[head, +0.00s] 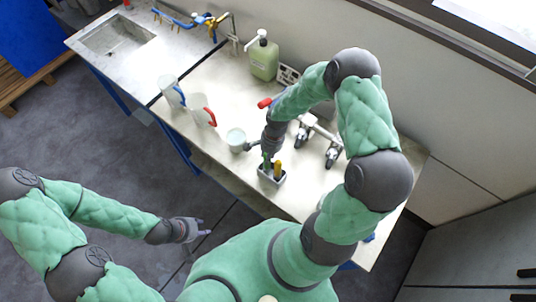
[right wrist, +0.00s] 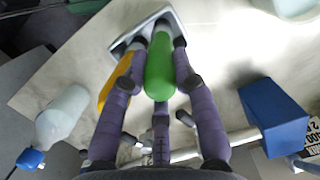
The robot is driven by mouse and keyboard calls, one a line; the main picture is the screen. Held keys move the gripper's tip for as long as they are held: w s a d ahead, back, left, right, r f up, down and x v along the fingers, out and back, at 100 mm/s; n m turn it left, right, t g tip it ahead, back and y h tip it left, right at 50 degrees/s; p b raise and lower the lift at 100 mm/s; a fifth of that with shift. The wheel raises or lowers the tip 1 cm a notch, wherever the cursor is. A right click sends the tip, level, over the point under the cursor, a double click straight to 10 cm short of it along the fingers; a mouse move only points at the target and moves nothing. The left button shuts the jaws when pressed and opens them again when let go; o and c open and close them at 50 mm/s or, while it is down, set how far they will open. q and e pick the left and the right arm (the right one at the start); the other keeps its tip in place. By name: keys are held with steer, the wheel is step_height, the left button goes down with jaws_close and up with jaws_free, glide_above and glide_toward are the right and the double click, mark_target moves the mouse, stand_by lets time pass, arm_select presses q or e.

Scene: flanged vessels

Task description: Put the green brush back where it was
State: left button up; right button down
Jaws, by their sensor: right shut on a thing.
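The green brush (right wrist: 160,70) is between the fingers of my right gripper (right wrist: 158,82), which is shut on its handle. In the head view my right gripper (head: 268,148) is above the grey holder (head: 272,183) on the bench. In the right wrist view the brush's far end reaches to the opening of the holder (right wrist: 122,42); how deep it sits inside is hidden. A brush with a yellow handle (right wrist: 110,92) stands in the holder beside the green one and shows in the head view (head: 278,168). My left gripper (head: 190,229) is open and empty, away from the bench at the left.
Close to the holder are a pale cup (head: 236,139) and a metal stand with clamps (head: 320,135). Two jugs, one with a red handle (head: 202,112) and one with a blue handle (head: 170,92), stand further left. A green pump bottle (head: 264,60) is at the back.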

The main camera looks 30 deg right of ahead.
steer(key=shift+f, duration=0.15)
steer(key=c, duration=1)
jaws_free()
steer(key=shift+o, duration=0.2)
step_height(320, 180, up, 12)
steer(key=d+b, duration=0.1)
steer(key=d, duration=0.1)
